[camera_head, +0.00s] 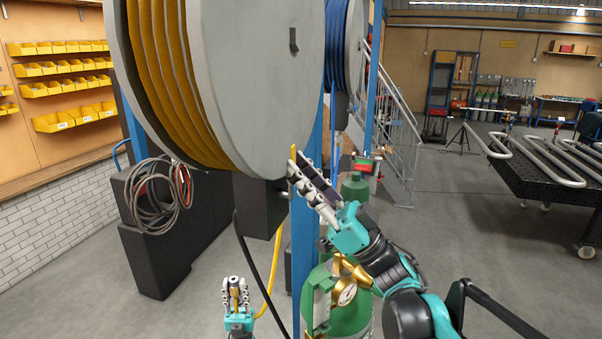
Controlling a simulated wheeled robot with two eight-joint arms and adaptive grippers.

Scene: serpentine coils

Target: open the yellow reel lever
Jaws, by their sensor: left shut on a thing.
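The large grey reel (262,70) with yellow hose (160,60) wound on it fills the upper left of the head view. A small yellow piece, which looks like the reel lever (293,153), shows at the reel's lower right edge. My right gripper (299,171) has its fingertips right at this piece; the fingers overlap, so contact and opening are unclear. My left gripper (236,284) is low in the view, pointing up, shut on a brass-coloured piece (236,296) between its fingers. The yellow hose hangs from the reel down close to this gripper.
A green gas cylinder (348,317) with a gauge stands below my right arm. A blue post (305,240) rises behind the grippers. A dark box (258,205) sits under the reel. Coiled hoses (158,202) hang at left. The floor (440,240) at right is open.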

